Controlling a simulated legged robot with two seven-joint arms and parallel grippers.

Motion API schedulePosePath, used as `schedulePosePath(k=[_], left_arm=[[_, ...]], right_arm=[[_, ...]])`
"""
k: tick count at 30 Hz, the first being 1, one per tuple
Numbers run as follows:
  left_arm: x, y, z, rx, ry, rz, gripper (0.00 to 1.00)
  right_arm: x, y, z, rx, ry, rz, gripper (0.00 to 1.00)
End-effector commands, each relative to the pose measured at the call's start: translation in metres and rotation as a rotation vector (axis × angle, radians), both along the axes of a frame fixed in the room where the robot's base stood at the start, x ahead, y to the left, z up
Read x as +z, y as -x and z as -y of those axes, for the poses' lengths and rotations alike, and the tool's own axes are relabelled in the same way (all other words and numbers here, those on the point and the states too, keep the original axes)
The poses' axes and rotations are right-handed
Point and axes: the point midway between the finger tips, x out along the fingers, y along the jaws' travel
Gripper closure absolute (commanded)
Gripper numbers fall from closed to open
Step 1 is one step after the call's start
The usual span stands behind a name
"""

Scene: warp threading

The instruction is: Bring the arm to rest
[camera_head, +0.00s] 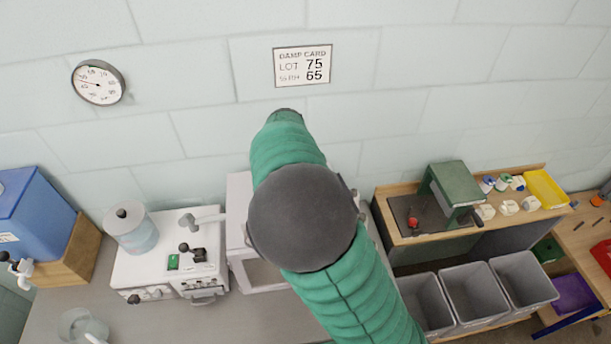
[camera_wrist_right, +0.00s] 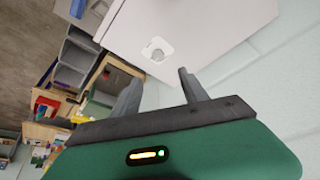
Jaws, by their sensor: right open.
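My right arm (camera_head: 335,290), in a green ribbed sleeve with a dark grey joint, is raised across the middle of the head view. It comes in from the bottom and bends up in front of the wall. Its gripper is hidden in that view. In the right wrist view my right gripper (camera_wrist_right: 161,76) shows two dark grey fingers set apart, with nothing between them. Beyond the fingertips is a white box-like surface (camera_wrist_right: 205,30) with a small round fitting; a gap to it cannot be judged. My left gripper is in neither view.
A white machine (camera_head: 150,265) and a blue tank (camera_head: 35,220) stand on the left counter. A white cabinet (camera_head: 240,190) is partly behind my arm. On the right are a green press (camera_head: 452,192), grey bins (camera_head: 470,295) and a yellow tray (camera_head: 545,188). A damp card (camera_head: 303,65) hangs above.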

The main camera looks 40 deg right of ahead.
Motion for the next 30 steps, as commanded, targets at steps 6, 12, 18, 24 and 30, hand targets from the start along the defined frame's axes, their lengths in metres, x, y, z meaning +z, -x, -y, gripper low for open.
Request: schedulePosePath(k=[6, 12, 18, 24, 30], left_arm=[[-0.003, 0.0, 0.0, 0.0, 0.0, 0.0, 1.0], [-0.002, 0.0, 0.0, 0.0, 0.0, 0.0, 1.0], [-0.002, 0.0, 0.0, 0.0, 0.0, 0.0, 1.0], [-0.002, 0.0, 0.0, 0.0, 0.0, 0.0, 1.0], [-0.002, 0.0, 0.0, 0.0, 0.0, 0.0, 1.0]], right_arm=[[0.016, 0.002, -0.006, 0.001, 0.001, -0.001, 0.49], [0.016, 0.002, -0.006, -0.001, 0.001, -0.002, 0.49], [0.014, 0.004, -0.006, 0.004, -0.002, -0.003, 0.49], [-0.035, 0.039, -0.046, 0.241, -0.107, -0.087, 0.49], [-0.067, 0.09, -0.116, 0.664, -0.162, -0.13, 0.49]])
